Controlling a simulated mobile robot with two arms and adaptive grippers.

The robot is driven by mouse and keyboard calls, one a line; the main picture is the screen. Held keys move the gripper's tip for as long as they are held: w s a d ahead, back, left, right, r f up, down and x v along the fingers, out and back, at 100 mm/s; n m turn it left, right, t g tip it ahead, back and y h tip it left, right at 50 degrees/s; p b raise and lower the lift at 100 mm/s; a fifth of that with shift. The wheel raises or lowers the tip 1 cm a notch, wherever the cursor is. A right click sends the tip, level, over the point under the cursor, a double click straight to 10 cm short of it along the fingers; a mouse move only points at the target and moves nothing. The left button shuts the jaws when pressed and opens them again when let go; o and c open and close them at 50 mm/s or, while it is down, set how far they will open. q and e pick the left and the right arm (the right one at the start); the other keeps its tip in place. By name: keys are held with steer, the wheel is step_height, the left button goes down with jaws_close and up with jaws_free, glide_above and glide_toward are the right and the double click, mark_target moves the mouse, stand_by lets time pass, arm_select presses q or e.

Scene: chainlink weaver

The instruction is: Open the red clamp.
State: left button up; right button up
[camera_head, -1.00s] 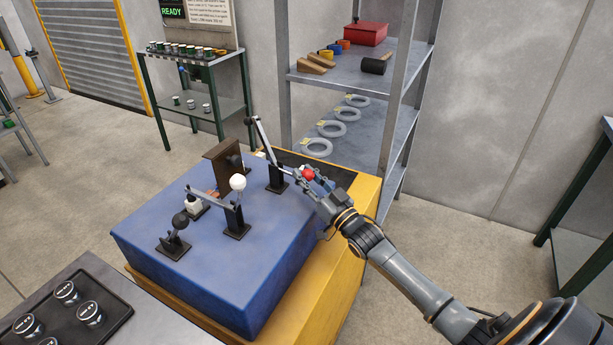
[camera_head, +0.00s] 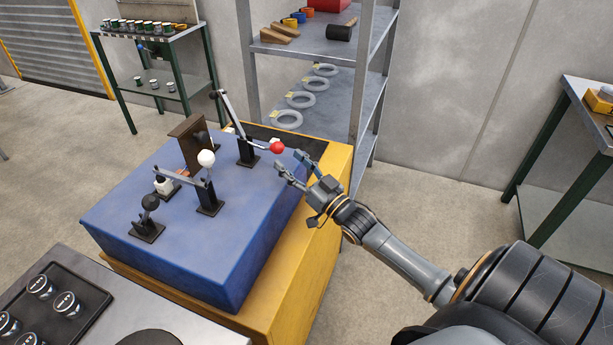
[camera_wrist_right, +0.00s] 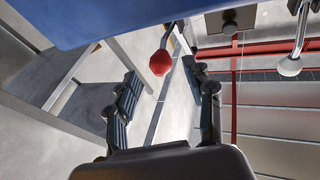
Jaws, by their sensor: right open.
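The red clamp (camera_head: 246,150) stands at the back right of the blue block (camera_head: 240,215). Its handle lies low toward the right and ends in a red ball (camera_head: 277,147); its long bar slants up to the left. My right gripper (camera_head: 290,168) is open and empty, just right of the red ball and apart from it. In the right wrist view the red ball (camera_wrist_right: 161,63) shows ahead, beyond the two spread fingers (camera_wrist_right: 165,100). My left gripper is not in view.
A white-ball clamp (camera_head: 207,180) and a black-ball clamp (camera_head: 148,215) stand on the same block. A brown bracket (camera_head: 188,145) stands behind them. The grey shelf (camera_head: 345,100) rises behind the block. Open floor (camera_head: 430,210) lies to the right.

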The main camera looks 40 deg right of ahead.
steer(key=v, duration=0.6)
steer(key=shift+f, duration=0.1)
stand_by(0.4)
